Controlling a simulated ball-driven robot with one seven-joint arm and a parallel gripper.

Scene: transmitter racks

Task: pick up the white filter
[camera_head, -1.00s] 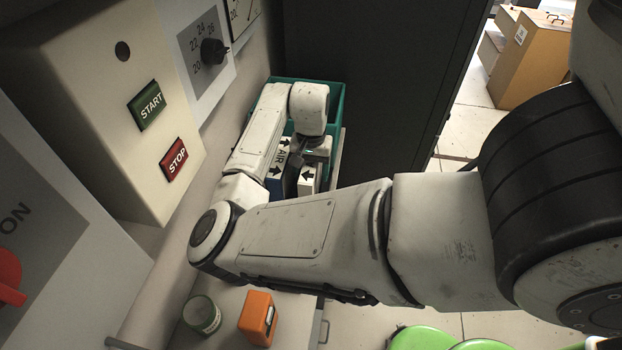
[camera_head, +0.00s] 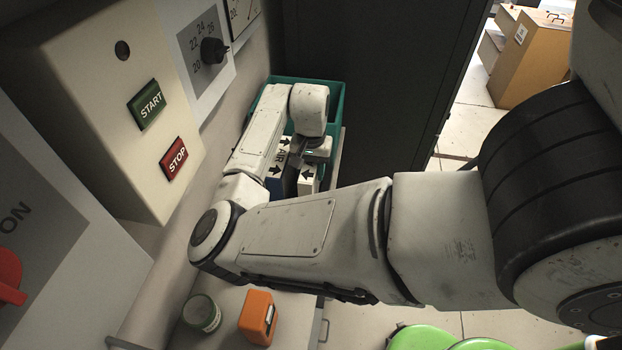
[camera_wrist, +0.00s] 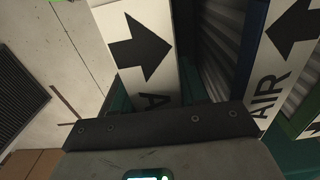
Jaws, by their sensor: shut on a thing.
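The white filter (camera_wrist: 138,45) has a white frame edge with a black arrow and part of a word. It runs up from my gripper (camera_wrist: 160,122) in the wrist view, and my gripper is shut on it. Where the fingers touch it is hidden behind the gripper body. In the head view my gripper (camera_head: 317,152) is over the green crate, among white edges with arrows and AIR lettering (camera_head: 281,155). My arm hides much of the filters there.
A blue-framed filter with an AIR label (camera_wrist: 285,60) stands close to the right in the wrist view. The green crate (camera_head: 338,100) is hemmed in by the wall and a dark cabinet (camera_head: 375,85). An orange object (camera_head: 257,318) and a round container (camera_head: 201,314) stand nearer.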

